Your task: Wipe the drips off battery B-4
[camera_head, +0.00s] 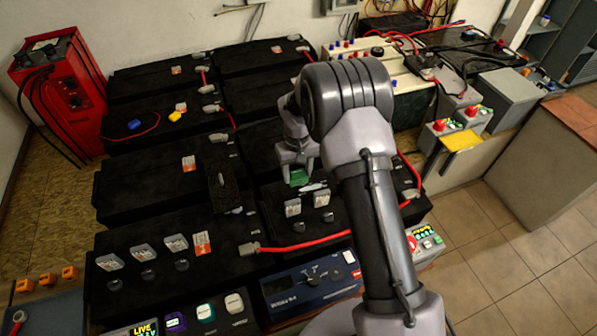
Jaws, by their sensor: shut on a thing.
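My gripper (297,163) points down over the black batteries near the middle of the head view, partly hidden by my own arm. It is shut on a small green thing (299,178), perhaps a pad or cloth, held at or just above a black battery (272,214). I cannot tell whether it touches the top. A pale patch (313,187) lies on that battery just right of the green thing; I cannot tell if it is a drip. The battery's right part is hidden behind my arm. I cannot read which battery is B-4.
Several other black batteries (125,185) stand in rows to the left and behind, with red cables (300,245) between terminals. A red charger (62,85) stands at far left. A blue meter box (310,283) is in front. Tiled floor (490,265) is clear at right.

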